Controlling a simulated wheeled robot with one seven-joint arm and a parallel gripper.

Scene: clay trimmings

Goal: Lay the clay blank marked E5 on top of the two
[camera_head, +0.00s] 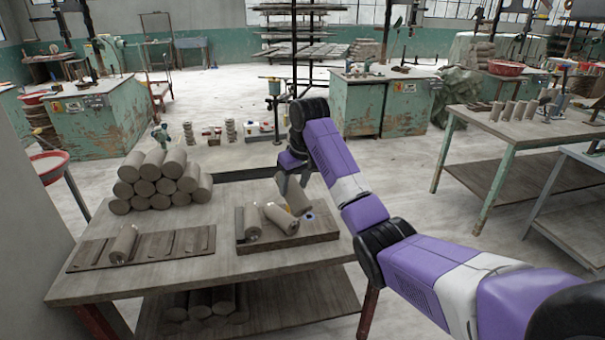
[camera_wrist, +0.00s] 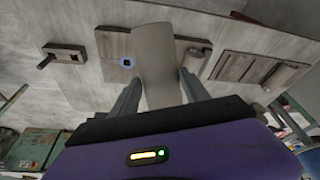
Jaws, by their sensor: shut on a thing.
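My gripper (camera_wrist: 157,92) is shut on a pale clay blank (camera_wrist: 153,60), one finger on each side of it. The wrist view shows one cylinder (camera_wrist: 198,60) beside the held blank; the held blank may hide the other. No E5 mark can be read. A small blue mark (camera_wrist: 127,62) is on the board.
A slotted wooden board (camera_head: 160,246) with one cylinder (camera_head: 123,243) lies to the left. A pile of several clay cylinders (camera_head: 158,180) stands behind it. More cylinders lie on the lower shelf (camera_head: 207,303). The table front (camera_head: 215,262) is clear.

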